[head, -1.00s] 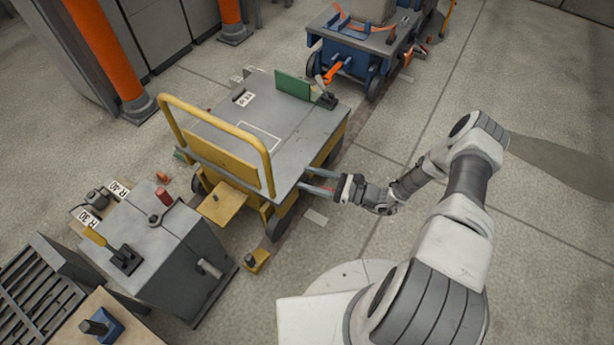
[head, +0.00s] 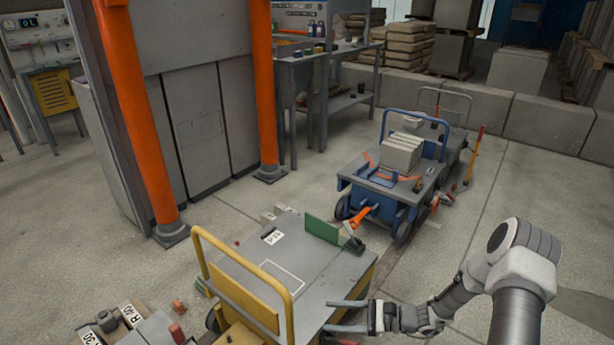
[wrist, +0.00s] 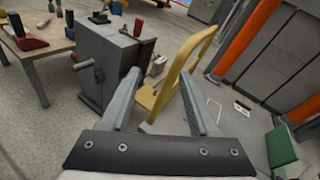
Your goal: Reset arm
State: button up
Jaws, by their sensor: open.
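My gripper (head: 346,316) is open and empty in the head view. Its two fingers point left at the right edge of the yellow cart's grey deck (head: 325,268). In the wrist view my gripper (wrist: 160,95) shows both fingers spread apart with nothing between them. The cart's yellow handle (wrist: 187,72) shows beyond the fingers. I cannot tell whether the fingers touch the cart.
A green plate (head: 323,229) stands on the deck. A blue cart (head: 373,190) carrying pale blocks is behind it. A grey cabinet (wrist: 108,62) stands beyond my left finger. Orange posts (head: 140,120) rise at the left. Open floor lies at the right.

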jog(key=s+d+r+n+g+h, duration=0.15)
jog(key=s+r+n+h, duration=0.35)
jog(key=r, duration=0.6)
jog(key=s+r+n+g+h, duration=0.2)
jog(key=r+n+g+h, duration=0.3)
jog(key=r, duration=0.6)
jog(key=s+d+r+n+t+h, duration=0.25)
jog(key=s+r+n+t, duration=0.2)
jog(key=s+r, duration=0.3)
jog(key=s+d+r+n+t+h, duration=0.25)
jog(key=s+r+t, duration=0.25)
jog(key=s+r, duration=0.25)
notch_tip(320, 180, up, 16)
jog(key=p, duration=1.6)
jog(key=shift+w+n+h, duration=0.3)
jog(key=shift+w+h, duration=0.1)
